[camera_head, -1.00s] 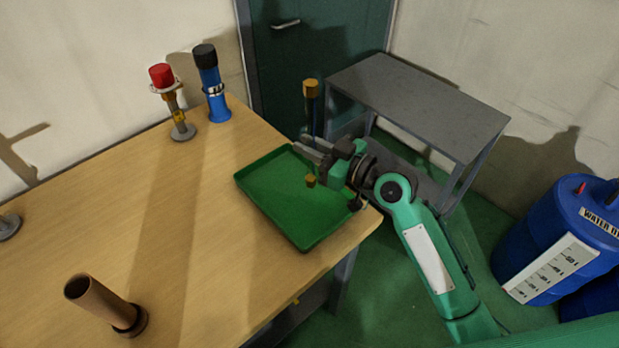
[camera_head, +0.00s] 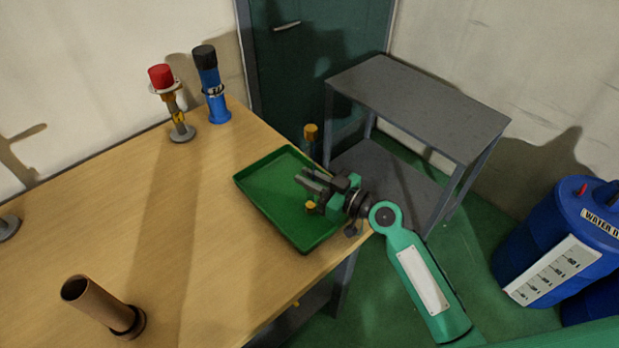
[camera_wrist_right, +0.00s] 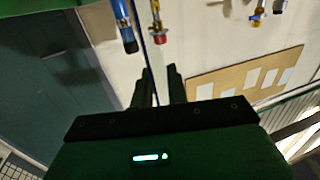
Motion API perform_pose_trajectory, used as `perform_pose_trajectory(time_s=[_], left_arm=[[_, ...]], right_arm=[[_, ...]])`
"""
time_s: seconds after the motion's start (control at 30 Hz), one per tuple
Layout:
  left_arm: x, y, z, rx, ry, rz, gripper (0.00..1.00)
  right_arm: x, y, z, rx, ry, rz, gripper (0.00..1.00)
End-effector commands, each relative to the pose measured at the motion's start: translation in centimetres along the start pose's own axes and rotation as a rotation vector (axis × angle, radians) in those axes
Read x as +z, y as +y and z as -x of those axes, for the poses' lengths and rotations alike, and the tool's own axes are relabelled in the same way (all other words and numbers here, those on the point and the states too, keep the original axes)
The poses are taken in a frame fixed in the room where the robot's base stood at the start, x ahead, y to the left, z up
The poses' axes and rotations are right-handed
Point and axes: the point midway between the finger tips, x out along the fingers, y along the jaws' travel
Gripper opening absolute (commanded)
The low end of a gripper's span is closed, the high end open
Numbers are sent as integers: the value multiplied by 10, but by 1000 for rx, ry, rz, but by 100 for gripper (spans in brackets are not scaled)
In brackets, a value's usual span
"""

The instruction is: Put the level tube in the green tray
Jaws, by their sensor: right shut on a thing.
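My right gripper (camera_head: 308,180) is shut on the level tube, holding it over the green tray (camera_head: 258,208). The tube's brass-coloured upper end (camera_head: 311,132) stands above the fingers, and its lower brass end (camera_head: 311,207) shows below them, over the tray's floor. The tube looks close to upright. Its middle is hidden by the fingers. I cannot tell whether its lower end touches the tray. My left gripper is out of view.
A red-capped fitting (camera_head: 177,105) and a blue cylinder with a black cap (camera_head: 212,85) stand at the table's back edge. A grey shelf table (camera_head: 420,100) and blue barrel (camera_head: 555,235) are right. The middle of the table is clear.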

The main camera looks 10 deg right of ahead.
Motion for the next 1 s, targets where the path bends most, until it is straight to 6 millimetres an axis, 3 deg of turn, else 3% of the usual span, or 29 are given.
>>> perform_pose_trajectory(time_s=[0.13,0.17,0.23,0.27,0.67,0.8,0.9,1.0], left_arm=[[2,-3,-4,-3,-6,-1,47],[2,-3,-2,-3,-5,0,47],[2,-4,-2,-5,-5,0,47],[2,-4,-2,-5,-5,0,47],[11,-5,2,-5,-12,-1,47],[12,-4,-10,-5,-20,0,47],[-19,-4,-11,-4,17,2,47],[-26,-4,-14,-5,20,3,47]], right_arm=[[3,0,0,0,0,1,0],[2,0,0,0,0,0,22],[2,0,0,0,0,0,36],[2,0,0,0,0,0,38],[-1,0,2,0,-1,1,38],[4,0,25,0,-2,4,38],[5,0,47,1,-3,3,38],[5,0,68,-1,-3,4,38]])
